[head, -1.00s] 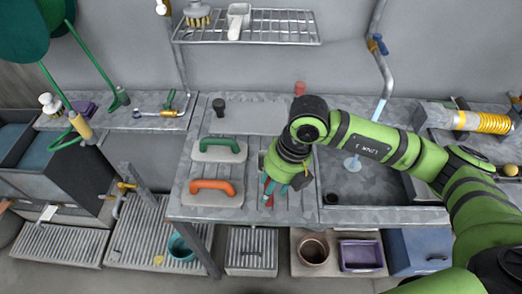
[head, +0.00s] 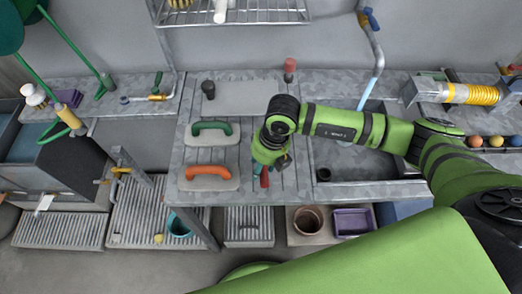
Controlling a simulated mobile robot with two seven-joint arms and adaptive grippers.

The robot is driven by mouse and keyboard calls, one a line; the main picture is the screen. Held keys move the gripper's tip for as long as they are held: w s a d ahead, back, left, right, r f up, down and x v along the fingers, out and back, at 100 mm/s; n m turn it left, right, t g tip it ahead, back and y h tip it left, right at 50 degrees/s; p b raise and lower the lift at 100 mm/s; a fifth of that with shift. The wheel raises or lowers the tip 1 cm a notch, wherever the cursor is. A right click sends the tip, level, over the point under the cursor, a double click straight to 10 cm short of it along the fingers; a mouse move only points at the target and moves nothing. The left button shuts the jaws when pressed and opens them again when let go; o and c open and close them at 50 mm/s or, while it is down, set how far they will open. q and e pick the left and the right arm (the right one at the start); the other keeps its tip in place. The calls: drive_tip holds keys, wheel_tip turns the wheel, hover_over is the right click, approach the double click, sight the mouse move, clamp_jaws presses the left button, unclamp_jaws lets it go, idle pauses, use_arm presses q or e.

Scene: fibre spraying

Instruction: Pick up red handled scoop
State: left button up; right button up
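A small red handle (head: 264,178), which may be the scoop's, shows on the slatted grey table (head: 290,192), just under my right gripper (head: 266,163). A bit of teal shows beside it. The scoop's other end is hidden or too small to make out. My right gripper points down close over the handle. Its fingers are mostly hidden by its own wrist, so I cannot tell whether they are open or touching the handle. My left gripper is not in view.
A green-handled float (head: 212,139) and an orange-handled float (head: 208,185) lie left of the gripper. A black knob-topped thing (head: 208,89) and a red-topped one (head: 290,65) stand at the back. A sink (head: 360,165) is on the right.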

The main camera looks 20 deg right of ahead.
drive_tip(key=c, duration=0.8)
clamp_jaws()
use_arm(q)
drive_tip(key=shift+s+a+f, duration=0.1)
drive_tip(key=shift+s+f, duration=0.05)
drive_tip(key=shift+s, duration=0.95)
use_arm(e)
drive_tip(key=shift+r, duration=0.1)
drive_tip(key=shift+r, duration=0.1)
